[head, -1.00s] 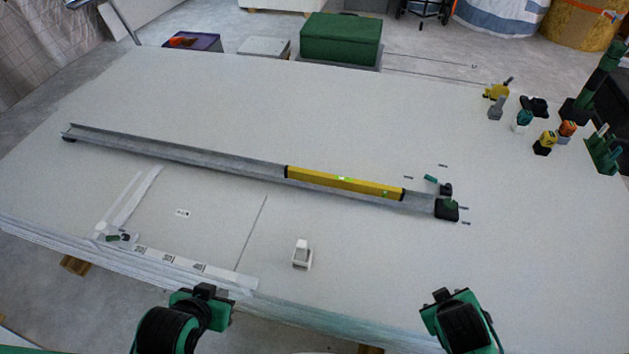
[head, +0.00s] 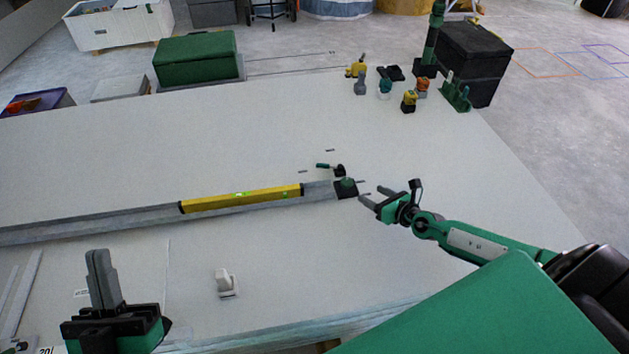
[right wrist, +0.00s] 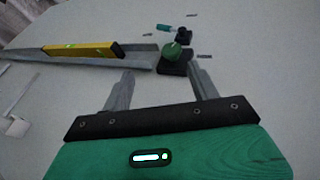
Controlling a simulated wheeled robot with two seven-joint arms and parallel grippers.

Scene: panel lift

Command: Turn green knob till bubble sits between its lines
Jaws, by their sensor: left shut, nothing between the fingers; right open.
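The green knob (head: 346,184) sits on a dark block at the right end of a long grey metal rail (head: 130,217). It also shows in the right wrist view (right wrist: 172,49). A yellow level (head: 225,199) lies along the rail, with a bright green vial (head: 240,194) mid-length; the bubble and its lines are too small to read. My right gripper (head: 371,196) is open and empty, just right of the knob and apart from it. In the right wrist view the knob is beyond the two fingertips (right wrist: 162,72). My left gripper (head: 98,258) is shut and empty at lower left.
A small green-handled tool (head: 326,166) lies behind the knob. A white holder (head: 227,284) stands in front of the level. Several small tools, including a yellow one (head: 409,102), stand at the back right.

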